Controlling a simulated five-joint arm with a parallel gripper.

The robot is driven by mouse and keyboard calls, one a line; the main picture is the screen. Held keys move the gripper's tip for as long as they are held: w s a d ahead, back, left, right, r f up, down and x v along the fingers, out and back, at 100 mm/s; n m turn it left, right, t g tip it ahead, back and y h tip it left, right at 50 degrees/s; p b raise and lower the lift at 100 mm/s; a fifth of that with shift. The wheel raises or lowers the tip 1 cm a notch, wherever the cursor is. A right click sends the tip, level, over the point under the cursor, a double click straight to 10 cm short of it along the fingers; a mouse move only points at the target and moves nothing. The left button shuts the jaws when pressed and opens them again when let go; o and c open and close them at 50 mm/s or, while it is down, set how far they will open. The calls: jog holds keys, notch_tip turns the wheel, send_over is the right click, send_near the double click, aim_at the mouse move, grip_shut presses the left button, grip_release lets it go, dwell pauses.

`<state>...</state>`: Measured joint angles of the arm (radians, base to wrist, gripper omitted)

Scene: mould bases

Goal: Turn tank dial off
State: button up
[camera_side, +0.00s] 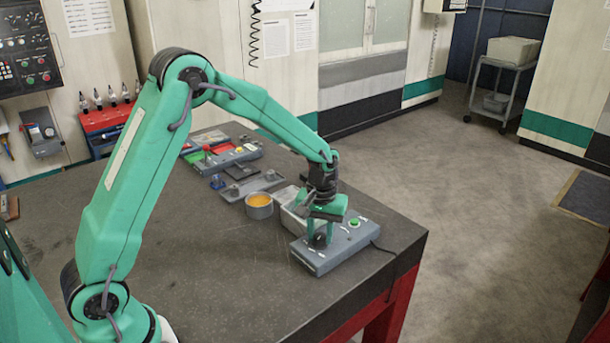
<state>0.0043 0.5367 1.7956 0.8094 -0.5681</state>
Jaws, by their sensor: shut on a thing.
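The control box (325,262) is a flat grey unit near the right front corner of the dark table. A black dial (319,241) sits on its top, and a green button (354,222) is on the same face to the right. My gripper (319,238) points down over the box and is shut on the dial. The green fingers partly hide the dial, so its pointer and setting cannot be read. A dark cable runs from the box's right side.
A round cup with orange contents (259,205) and a pale metal tray (289,214) stand close behind the box. Grey trays with coloured parts (222,155) lie farther back. The table (215,285) is clear to the left and front of the box.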

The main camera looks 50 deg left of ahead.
aim_at(320, 236)
jog(key=n, duration=0.7)
dwell(0.4)
jog(key=o, duration=1)
jog(key=shift+r, duration=0.15)
notch_tip(320, 236, up, 7)
jog(key=shift+r, duration=0.3)
